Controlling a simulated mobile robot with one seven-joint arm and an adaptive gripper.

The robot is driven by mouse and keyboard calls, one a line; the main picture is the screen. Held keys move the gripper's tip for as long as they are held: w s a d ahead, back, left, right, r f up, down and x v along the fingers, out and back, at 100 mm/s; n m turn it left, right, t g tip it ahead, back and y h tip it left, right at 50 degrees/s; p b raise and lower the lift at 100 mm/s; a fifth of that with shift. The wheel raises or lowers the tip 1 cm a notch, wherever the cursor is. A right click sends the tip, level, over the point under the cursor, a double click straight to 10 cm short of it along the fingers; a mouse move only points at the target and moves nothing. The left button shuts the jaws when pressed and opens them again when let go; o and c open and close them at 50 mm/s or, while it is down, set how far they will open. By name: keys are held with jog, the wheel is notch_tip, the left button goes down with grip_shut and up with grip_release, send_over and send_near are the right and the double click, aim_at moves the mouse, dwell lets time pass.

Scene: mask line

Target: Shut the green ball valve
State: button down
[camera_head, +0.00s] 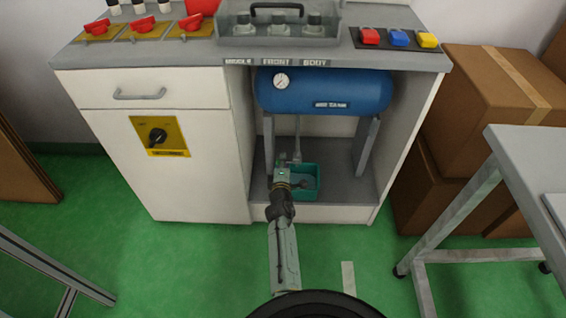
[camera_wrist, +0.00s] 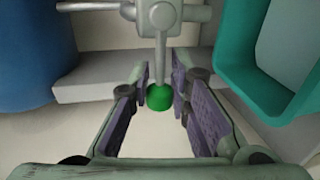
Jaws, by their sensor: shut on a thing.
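The green ball valve shows in the wrist view as a grey valve body (camera_wrist: 160,14) on a pipe, with a grey lever (camera_wrist: 160,58) ending in a green ball knob (camera_wrist: 159,98). My gripper (camera_wrist: 161,90) has its purple-padded fingers on either side of the knob and is shut on it. In the head view, my gripper (camera_head: 288,168) reaches into the open cabinet bay below the blue tank (camera_head: 335,88). The knob is hidden there behind my gripper. A grey pipe (camera_head: 298,128) comes down from the tank.
A teal bin (camera_head: 313,175) stands close to the right of my gripper. Tank legs (camera_head: 367,148) and the cabinet side walls flank the bay. A grey table (camera_head: 535,160) and cardboard boxes (camera_head: 495,95) stand at right.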

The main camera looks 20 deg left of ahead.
jog(key=c, duration=1.5)
grip_release()
jog(key=shift+a, duration=0.1)
jog(key=shift+c, duration=0.2)
jog(key=shift+r, duration=0.5)
notch_tip(320, 180, up, 9)
jog(key=shift+o, duration=0.3)
